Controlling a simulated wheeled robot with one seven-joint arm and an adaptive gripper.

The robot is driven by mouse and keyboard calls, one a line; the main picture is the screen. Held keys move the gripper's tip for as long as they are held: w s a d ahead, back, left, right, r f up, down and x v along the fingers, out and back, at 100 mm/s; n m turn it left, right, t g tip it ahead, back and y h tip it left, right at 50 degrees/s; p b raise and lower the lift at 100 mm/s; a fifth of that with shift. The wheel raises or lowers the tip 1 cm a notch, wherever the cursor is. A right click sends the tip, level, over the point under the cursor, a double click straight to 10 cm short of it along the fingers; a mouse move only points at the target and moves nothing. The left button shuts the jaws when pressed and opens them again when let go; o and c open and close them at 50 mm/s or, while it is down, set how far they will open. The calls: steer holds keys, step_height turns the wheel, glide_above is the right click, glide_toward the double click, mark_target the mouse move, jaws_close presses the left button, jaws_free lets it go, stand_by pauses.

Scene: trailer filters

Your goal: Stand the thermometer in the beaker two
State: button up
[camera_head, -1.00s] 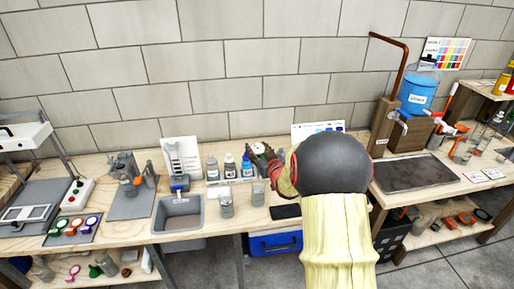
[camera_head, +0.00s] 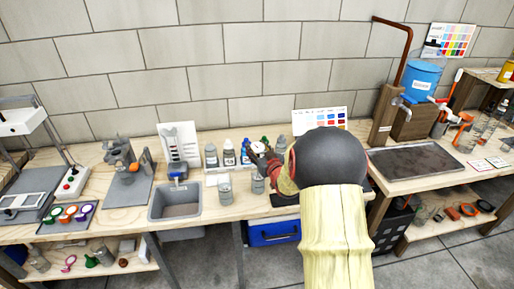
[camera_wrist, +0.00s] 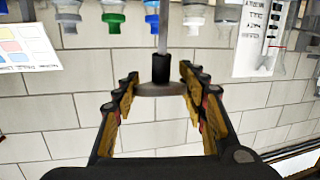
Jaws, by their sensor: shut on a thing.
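In the wrist view, which shows the scene upside down, my gripper (camera_wrist: 160,84) is shut on the thermometer. The thermometer (camera_wrist: 161,66) has a grey disc-like head between the fingertips, a black collar and a thin grey stem running away towards the bottles' side. In the head view my gripper (camera_head: 261,156) is over the bench, just above and behind two small grey glass vessels. One vessel (camera_head: 225,191) stands to the left and the other (camera_head: 258,184) is nearer, almost below my gripper. I cannot read which is beaker two. The thermometer cannot be made out in the head view.
Several capped bottles (camera_head: 229,153) stand behind the vessels, close to my gripper. A grey sink (camera_head: 175,200) lies to the left. A colour chart (camera_head: 320,119) and a white card (camera_head: 180,143) stand at the back. A dark tray (camera_head: 417,168) is at the right.

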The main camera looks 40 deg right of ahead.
steer(key=shift+f+b, duration=1.65)
steer(key=shift+f, duration=0.65)
steer(key=o, duration=1.2)
steer(key=shift+o, duration=0.2)
steer(key=v, duration=1.2)
